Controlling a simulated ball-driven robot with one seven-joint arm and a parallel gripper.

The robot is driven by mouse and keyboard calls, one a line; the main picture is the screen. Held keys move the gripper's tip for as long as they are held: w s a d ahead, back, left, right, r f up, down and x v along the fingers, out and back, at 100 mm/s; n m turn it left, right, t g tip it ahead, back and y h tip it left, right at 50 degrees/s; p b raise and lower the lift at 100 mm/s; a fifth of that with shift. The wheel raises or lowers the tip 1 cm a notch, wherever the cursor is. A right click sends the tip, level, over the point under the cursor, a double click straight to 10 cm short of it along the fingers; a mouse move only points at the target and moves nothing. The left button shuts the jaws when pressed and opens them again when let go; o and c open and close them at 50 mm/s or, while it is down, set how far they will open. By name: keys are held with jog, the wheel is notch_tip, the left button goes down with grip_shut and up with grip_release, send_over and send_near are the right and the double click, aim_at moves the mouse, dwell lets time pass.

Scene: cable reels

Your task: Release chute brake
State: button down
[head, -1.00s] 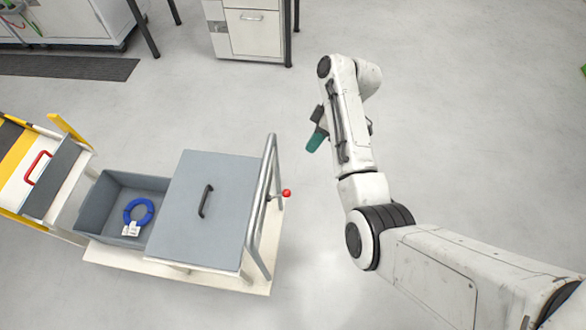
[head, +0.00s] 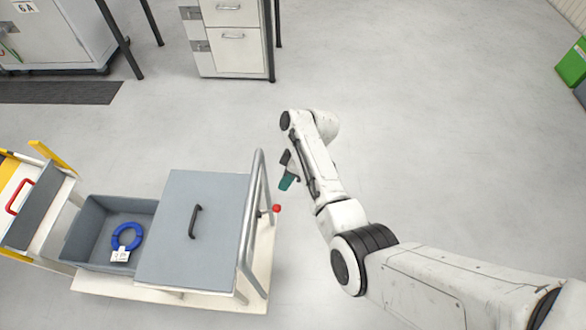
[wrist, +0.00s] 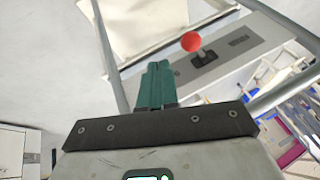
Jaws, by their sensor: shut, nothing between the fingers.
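A red ball knob (head: 277,208) sticks out at the right side of the grey cart, beside its metal rail. In the wrist view the red knob (wrist: 191,41) tops a short lever on a grey plate with a dark slot (wrist: 238,40). My gripper (head: 286,184) has teal fingers and hangs just above and right of the knob in the head view. In the wrist view my gripper (wrist: 158,66) has its fingers together and empty, with the knob beyond and right of the tips, apart from them.
The metal rail (head: 253,215) stands close left of my gripper. The cart's grey lid (head: 215,225) has a black handle. An open grey bin (head: 85,232) holds a blue ring (head: 127,237). A drawer cabinet (head: 230,45) stands at the back.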

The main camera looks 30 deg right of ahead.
aim_at(280, 208)
jog(key=shift+s+a+f+p, duration=0.25)
jog(key=shift+s+a+f, duration=0.15)
jog(key=shift+s+a, duration=0.25)
jog(key=shift+s+a+f+p, duration=0.2)
jog(key=shift+s+a+f, duration=0.15)
jog(key=shift+s+a, duration=0.2)
jog(key=shift+s+r+m+t+p, duration=0.1)
jog(key=shift+s+m+t+p, duration=0.4)
jog(key=shift+m+p, duration=0.7)
jog(key=s+m+t+p, duration=0.1)
jog(key=m+p, duration=0.1)
jog(key=s+a+m+p, duration=0.1)
jog(key=s+p, duration=0.1)
jog(key=shift+s+a+m+t+h+p, duration=0.1)
jog(key=shift+s+m+t+h+p, duration=0.1)
jog(key=shift+m+t+h+p, duration=0.2)
jog(key=shift+w, duration=0.1)
jog(key=shift+w+a+b, duration=0.1)
jog(key=shift+w+b, duration=0.45)
jog(key=shift+w, duration=0.1)
